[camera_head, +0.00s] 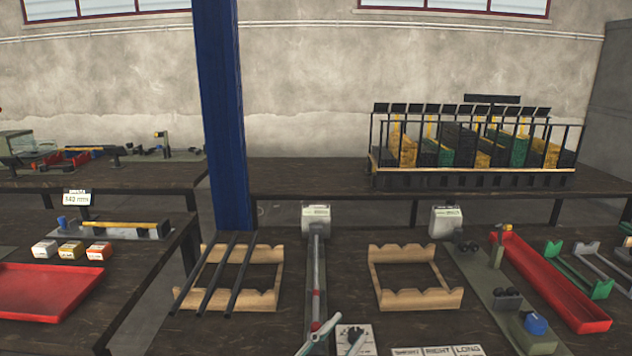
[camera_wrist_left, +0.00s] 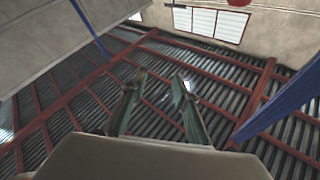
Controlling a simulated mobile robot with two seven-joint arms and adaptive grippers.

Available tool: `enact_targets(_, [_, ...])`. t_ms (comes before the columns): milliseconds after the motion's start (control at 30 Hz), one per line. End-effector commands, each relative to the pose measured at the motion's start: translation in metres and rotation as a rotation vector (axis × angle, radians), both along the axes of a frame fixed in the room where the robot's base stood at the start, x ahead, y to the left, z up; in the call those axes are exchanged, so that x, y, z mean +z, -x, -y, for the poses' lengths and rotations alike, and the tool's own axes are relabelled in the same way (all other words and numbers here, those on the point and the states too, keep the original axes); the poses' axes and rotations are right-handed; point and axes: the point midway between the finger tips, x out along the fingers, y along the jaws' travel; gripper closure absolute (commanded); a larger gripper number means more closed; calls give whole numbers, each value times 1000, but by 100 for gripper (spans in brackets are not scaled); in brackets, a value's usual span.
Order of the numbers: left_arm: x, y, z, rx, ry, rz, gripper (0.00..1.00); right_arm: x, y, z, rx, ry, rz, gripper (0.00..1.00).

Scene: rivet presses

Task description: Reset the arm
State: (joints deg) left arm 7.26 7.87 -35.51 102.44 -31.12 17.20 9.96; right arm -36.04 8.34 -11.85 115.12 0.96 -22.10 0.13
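My left gripper (camera_wrist_left: 160,76) shows in the left wrist view. Its two grey-green fingers stand apart with nothing between them. They point up toward the roof, with no work object near them. In the head view I cannot make the left gripper out clearly; a pale teal, crossed piece (camera_head: 318,337) at the bottom middle could be a lever or part of a hand. My right gripper is not in view.
Below are a wooden cradle (camera_head: 262,300) bearing several dark bars, an empty wooden cradle (camera_head: 415,300), a long metal rod (camera_head: 317,265) and a red tray (camera_head: 545,280). A left table holds another red tray (camera_head: 40,292). A blue post (camera_head: 222,120) and a rack (camera_head: 470,180) stand behind.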

Motion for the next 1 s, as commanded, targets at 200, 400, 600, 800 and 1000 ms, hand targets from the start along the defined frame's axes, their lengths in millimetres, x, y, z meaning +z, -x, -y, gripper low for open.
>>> enact_targets(200, [-115, 15, -90, 247, -39, -361, 70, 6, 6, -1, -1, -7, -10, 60])
enact_targets(400, [-216, 73, -165, 410, -120, -669, 70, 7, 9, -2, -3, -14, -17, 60])
enact_targets(600, [-284, 146, -221, 505, -205, -910, 70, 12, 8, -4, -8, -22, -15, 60])
enact_targets(800, [-312, 187, -245, 540, -249, -1021, 70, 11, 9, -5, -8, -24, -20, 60])
enact_targets(1000, [-315, 191, -248, 543, -255, -1033, 70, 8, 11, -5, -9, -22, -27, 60])
